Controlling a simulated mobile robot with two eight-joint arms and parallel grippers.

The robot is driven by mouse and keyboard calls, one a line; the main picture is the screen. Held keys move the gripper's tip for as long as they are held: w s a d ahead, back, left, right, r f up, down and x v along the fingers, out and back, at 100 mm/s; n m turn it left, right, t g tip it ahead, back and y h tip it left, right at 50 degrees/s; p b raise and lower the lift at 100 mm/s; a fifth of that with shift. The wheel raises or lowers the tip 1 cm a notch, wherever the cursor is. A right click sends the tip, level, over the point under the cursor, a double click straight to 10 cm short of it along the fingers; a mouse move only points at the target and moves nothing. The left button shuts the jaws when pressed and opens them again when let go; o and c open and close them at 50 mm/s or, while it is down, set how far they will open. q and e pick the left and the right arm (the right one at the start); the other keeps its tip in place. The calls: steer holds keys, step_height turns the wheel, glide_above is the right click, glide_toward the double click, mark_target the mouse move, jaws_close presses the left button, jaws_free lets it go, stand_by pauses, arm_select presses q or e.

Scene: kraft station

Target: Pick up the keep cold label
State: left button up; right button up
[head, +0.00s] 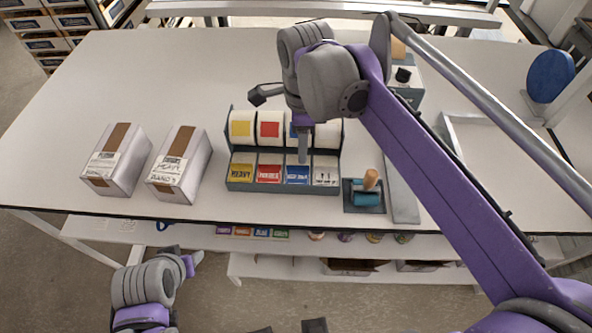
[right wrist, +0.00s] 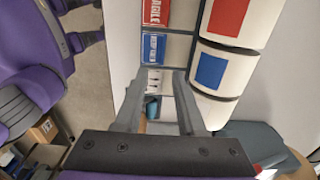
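The blue label (head: 297,175), its print too small to read surely, lies third from the left in the front row of the label dispenser (head: 240,187). It also shows in the right wrist view (right wrist: 154,48), just beyond my fingertips. My right gripper (head: 304,160) points down over the dispenser, close above the blue label's back edge. In the right wrist view its fingers (right wrist: 160,75) stand apart with nothing between them; whether they touch the dispenser I cannot tell. My left gripper (head: 193,262) is low in front of the table, away from the labels; its fingers are unclear.
Yellow (head: 242,170), red (head: 269,173) and white (head: 325,176) labels flank the blue one, with rolls behind. Two boxes (head: 117,160) (head: 180,163) stand left. A teal roller with a wooden handle (head: 370,180) sits close right. The table's back left is clear.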

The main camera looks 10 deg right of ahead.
mark_target(303, 170)
steer(key=shift+w+d+f, duration=0.1)
steer(key=shift+w+f, duration=0.05)
steer(key=shift+f, duration=0.5)
steer(key=shift+w+f, duration=0.1)
steer(key=shift+f, duration=0.5)
step_height(303, 170, down, 4)
steer(key=shift+d+f, duration=0.1)
steer(key=shift+f, duration=0.15)
jaws_close()
